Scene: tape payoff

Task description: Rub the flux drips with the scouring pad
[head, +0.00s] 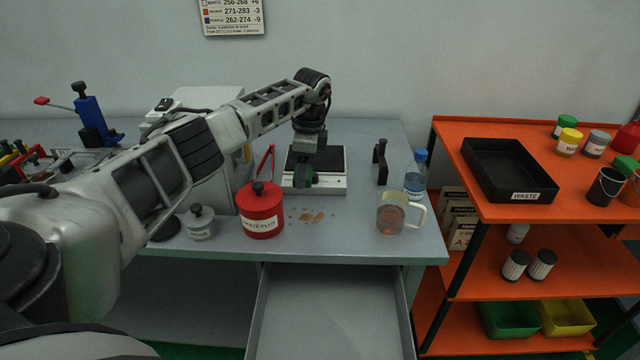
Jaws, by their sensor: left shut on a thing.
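The flux drips (312,217) are small orange-brown spots on the grey bench near its front edge, between the red pot and the glass mug. My left arm reaches in from the left, and its gripper (304,177) points down behind the drips, in front of the scale. It is shut on a small dark green piece, which looks like the scouring pad (303,181); the fingers hide most of it. The pad appears apart from the drips. Whether it touches the scale behind cannot be told. My right gripper is out of view.
A red waste flux pot (262,212) stands left of the drips, a mug of brown liquid (391,214) to the right. Behind are a scale (330,187) and a water bottle (415,174). An open drawer (330,310) juts out below. An orange shelf unit (447,145) stands right.

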